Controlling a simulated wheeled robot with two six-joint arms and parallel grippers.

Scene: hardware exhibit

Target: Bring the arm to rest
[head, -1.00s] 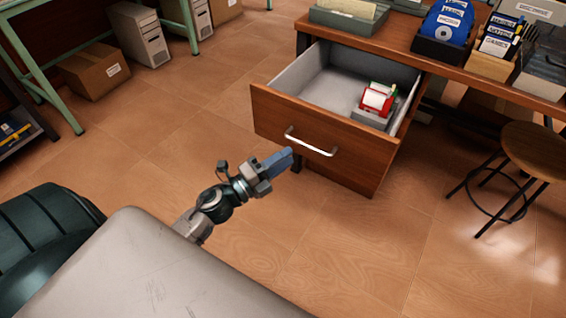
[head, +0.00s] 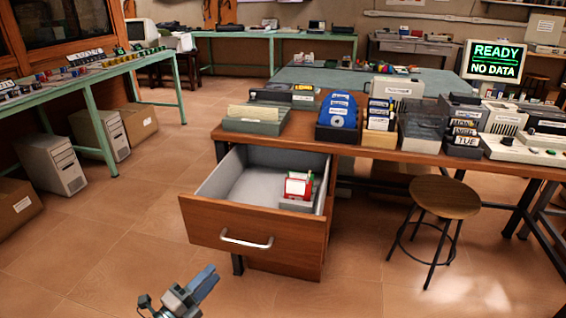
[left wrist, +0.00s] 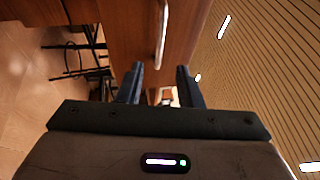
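My left gripper (head: 203,285) shows at the bottom of the head view, with its blue fingers pointing up and right. In the left wrist view its two dark fingers (left wrist: 160,82) stand apart with nothing between them. It is in front of the open wooden drawer (head: 255,238) and apart from the silver handle (head: 246,241). The drawer front also shows in the left wrist view, with the handle (left wrist: 161,38) beyond the fingers. My right gripper is not in view.
A red, white and green item (head: 298,186) sits in the drawer. The desk (head: 350,149) above holds disk boxes and devices. A round stool (head: 444,197) stands at the right. A green-legged bench (head: 90,108) and beige computer cases are at the left. Floor left of the drawer is clear.

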